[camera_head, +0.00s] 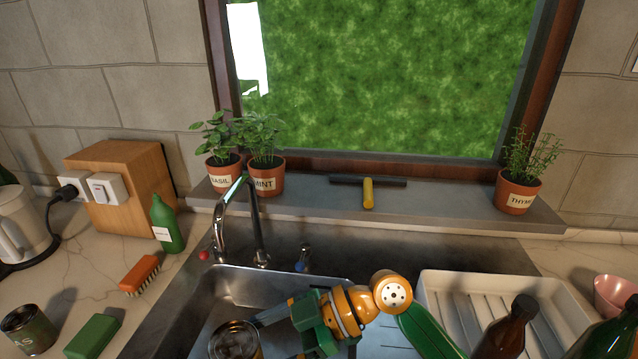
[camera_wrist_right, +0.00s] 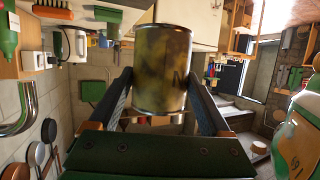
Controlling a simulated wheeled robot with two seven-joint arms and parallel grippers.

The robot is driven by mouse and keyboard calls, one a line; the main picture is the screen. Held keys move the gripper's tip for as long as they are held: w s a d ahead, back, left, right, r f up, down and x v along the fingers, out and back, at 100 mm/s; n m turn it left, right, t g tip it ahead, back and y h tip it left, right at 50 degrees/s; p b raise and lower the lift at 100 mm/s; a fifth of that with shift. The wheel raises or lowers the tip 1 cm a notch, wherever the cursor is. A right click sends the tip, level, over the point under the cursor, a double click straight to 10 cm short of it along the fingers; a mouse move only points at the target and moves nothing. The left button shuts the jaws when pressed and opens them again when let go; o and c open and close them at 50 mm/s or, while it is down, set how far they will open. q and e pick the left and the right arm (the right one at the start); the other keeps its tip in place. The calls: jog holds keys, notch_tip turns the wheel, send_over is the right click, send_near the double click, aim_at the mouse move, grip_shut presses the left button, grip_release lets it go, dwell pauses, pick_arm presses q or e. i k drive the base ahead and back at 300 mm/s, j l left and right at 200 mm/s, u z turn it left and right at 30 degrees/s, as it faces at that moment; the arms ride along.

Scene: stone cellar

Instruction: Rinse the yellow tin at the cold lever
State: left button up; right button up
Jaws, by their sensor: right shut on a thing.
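The tin (camera_wrist_right: 163,65) is dull yellow with dark brownish patches and part of a dark letter. My right gripper (camera_wrist_right: 158,88) is shut on it, one finger on each side. In the head view the tin (camera_head: 235,341) shows its round end at the bottom, over the left part of the sink, nearer to me than the tap (camera_head: 252,205). The cold lever, with a blue end (camera_head: 301,267), is right of the tap base; a red-ended lever (camera_head: 204,255) is left of it. I see no water running. My left gripper is out of view.
On the left counter are a dark green tin (camera_head: 28,328), a green sponge (camera_head: 93,336), an orange brush (camera_head: 139,274) and a green bottle (camera_head: 167,224). Potted herbs line the sill (camera_head: 430,203).

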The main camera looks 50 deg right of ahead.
aim_at(305, 249)
jog(key=j+z, duration=0.15)
jog(key=z, duration=0.35)
jog(key=j+z, duration=0.1)
jog(key=z, duration=0.35)
jog(key=k+z, duration=0.15)
jog(key=z, duration=0.35)
jog(key=j+z, duration=0.15)
jog(key=z, duration=0.3)
jog(key=k+z, duration=0.15)
jog(key=z, duration=0.35)
